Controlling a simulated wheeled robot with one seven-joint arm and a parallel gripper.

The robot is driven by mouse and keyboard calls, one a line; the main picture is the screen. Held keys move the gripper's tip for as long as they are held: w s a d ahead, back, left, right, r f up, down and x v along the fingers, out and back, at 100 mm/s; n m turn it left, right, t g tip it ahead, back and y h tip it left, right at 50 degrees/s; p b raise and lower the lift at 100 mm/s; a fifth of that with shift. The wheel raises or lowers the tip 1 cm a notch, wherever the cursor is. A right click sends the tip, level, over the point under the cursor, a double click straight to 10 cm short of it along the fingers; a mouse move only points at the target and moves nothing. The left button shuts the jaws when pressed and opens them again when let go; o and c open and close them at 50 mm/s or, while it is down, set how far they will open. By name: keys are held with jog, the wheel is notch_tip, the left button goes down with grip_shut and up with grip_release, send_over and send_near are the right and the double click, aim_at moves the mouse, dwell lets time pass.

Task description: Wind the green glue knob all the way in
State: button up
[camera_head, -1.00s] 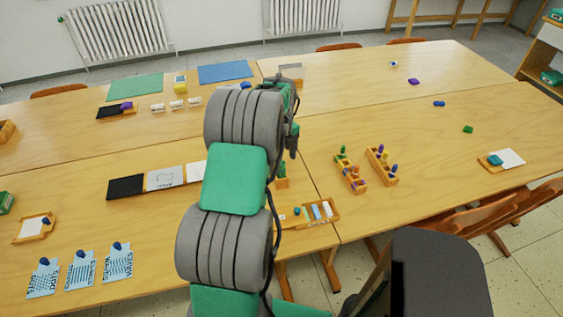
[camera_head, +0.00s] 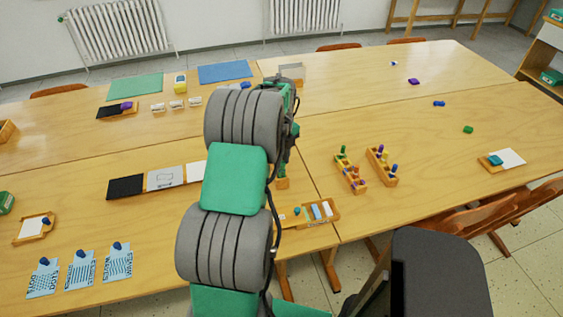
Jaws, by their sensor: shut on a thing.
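My gripper (camera_head: 284,165) is small and partly hidden behind my own arm, just right of the arm's upper joint. It points down over a small wooden block (camera_head: 282,183) on the near table. It is shut on the green glue knob above that block. The knob is mostly covered by the gripper and arm, so its exact height and how far it is wound in cannot be told.
A wooden tray (camera_head: 333,215) with small pieces lies close by at the table's front edge. Two wooden racks (camera_head: 388,178) with coloured pegs stand to the right. Black and white sheets (camera_head: 126,187) lie left. The table's far right half is mostly clear.

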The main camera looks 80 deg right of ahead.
dwell(0.3)
jog(key=n, duration=1.1)
jog(key=shift+n, duration=0.3)
jog(key=o, duration=1.6)
jog(key=shift+o, duration=0.2)
jog(key=m, duration=1.1)
jog(key=shift+m, duration=0.3)
